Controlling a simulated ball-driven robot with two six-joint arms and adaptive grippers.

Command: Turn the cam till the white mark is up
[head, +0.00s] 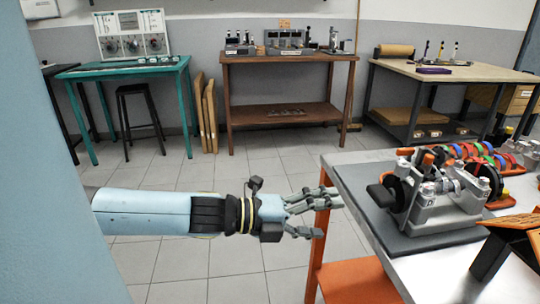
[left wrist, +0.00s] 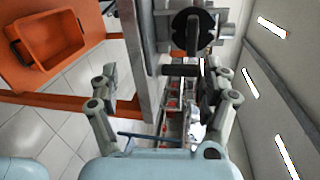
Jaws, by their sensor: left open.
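The engine unit (head: 440,195) is a grey metal block on a dark mat on the bench. A black disc with a black handle-like block (head: 382,196) is on its left end. The white mark cannot be made out in either view. My left gripper (head: 328,214) is open and empty at the bench's left edge, left of the unit and apart from it. In the left wrist view its fingers (left wrist: 166,82) are spread wide. The dark round disc with its bar (left wrist: 193,30) shows beyond them. My right gripper is not in view.
The bench (head: 345,165) has an orange frame and lower shelf (head: 357,283). Coloured rings (head: 485,152) lie behind the unit. An orange bin (left wrist: 48,38) shows in the wrist view. Open tiled floor lies behind and below my left arm.

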